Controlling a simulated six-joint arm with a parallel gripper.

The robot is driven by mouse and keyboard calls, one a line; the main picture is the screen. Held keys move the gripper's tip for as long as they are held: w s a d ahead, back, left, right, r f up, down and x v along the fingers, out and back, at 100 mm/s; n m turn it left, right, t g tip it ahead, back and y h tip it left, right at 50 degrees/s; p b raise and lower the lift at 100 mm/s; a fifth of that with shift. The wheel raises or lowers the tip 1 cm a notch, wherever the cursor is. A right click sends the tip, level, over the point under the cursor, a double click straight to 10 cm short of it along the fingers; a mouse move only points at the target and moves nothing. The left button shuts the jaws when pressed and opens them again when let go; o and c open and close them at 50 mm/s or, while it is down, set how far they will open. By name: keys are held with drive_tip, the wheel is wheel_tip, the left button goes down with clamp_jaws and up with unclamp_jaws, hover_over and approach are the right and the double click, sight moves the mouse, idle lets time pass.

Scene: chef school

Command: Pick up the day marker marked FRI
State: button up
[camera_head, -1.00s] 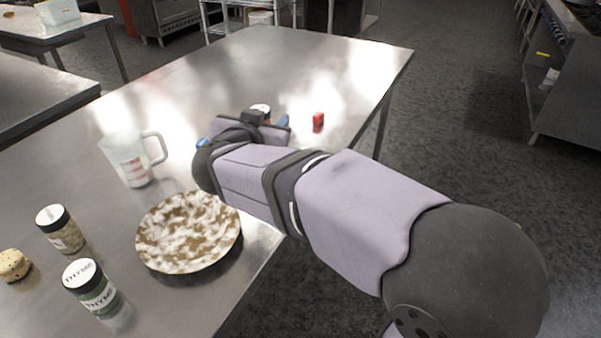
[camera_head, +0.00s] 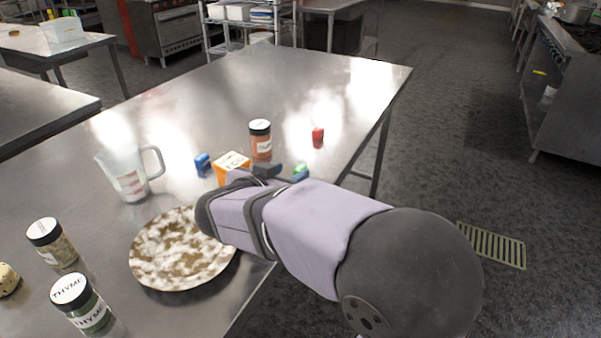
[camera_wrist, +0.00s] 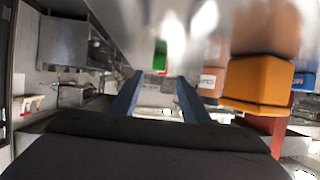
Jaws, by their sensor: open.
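My gripper (camera_head: 284,170) is low near the green block, partly hidden by my arm in the head view. In the wrist view my gripper (camera_wrist: 158,77) shows two blue fingers spread apart with nothing held. The green block (camera_wrist: 160,56) appears between and beyond the fingertips there.
An orange box (camera_head: 231,166) and a red-orange spice jar (camera_head: 261,146) stand close to my gripper. A measuring jug (camera_head: 130,178), a speckled plate (camera_head: 165,262) and two more jars (camera_head: 50,242) (camera_head: 82,305) are to the left. The table's far part is clear.

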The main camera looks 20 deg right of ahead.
sight(299, 169)
drive_tip(key=shift+b+x, duration=0.45)
drive_tip(key=shift+x, duration=1.5)
drive_tip(key=shift+w+d+f, duration=0.3)
drive_tip(key=shift+d+f, duration=0.05)
drive_tip(key=shift+d, duration=0.1)
clamp_jaws()
